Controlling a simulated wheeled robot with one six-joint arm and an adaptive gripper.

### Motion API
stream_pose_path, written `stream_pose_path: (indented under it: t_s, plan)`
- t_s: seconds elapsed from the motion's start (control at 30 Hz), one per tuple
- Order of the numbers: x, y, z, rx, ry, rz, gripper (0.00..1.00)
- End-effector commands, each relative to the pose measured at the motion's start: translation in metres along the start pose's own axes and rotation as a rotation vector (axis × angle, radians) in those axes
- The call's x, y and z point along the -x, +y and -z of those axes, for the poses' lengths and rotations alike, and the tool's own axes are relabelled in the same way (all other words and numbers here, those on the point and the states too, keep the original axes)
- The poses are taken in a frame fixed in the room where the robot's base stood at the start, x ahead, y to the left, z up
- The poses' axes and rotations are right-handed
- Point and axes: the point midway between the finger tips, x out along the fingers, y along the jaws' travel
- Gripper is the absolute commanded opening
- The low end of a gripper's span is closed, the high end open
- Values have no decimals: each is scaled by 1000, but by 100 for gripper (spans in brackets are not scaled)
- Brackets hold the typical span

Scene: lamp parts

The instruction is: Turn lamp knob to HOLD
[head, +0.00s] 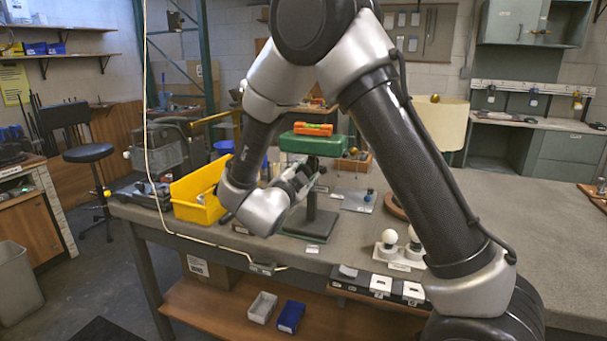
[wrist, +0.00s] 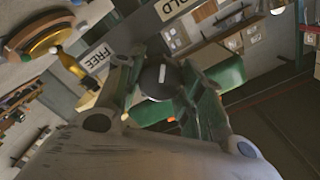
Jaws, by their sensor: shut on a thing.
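The knob (wrist: 152,82) is a round black dial with a white mark, seen between my fingers in the wrist view. My gripper (wrist: 157,92) is shut on it, with one finger on each side. A white FREE label (wrist: 98,58) lies to the upper left of the knob. The white mark points roughly upward, between the labels. In the head view my gripper (head: 296,186) is in front of the green fixture (head: 312,145) on its dark stand; the knob is hidden there.
An orange level (head: 313,129) lies on the fixture. A yellow bin (head: 196,196) stands left of my gripper. White bulbs (head: 389,238) in a holder are at the bench's front edge. A cream lampshade (head: 440,122) stands behind my arm. The bench's right side is mostly clear.

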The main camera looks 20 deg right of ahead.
Motion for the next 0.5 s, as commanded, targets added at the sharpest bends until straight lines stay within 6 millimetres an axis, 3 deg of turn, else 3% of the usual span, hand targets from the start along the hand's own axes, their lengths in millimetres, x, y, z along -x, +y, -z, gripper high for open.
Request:
stream_pose_path:
  t_s: [0.5]
  plan:
    - [0,0,0,-225,1,1,14]
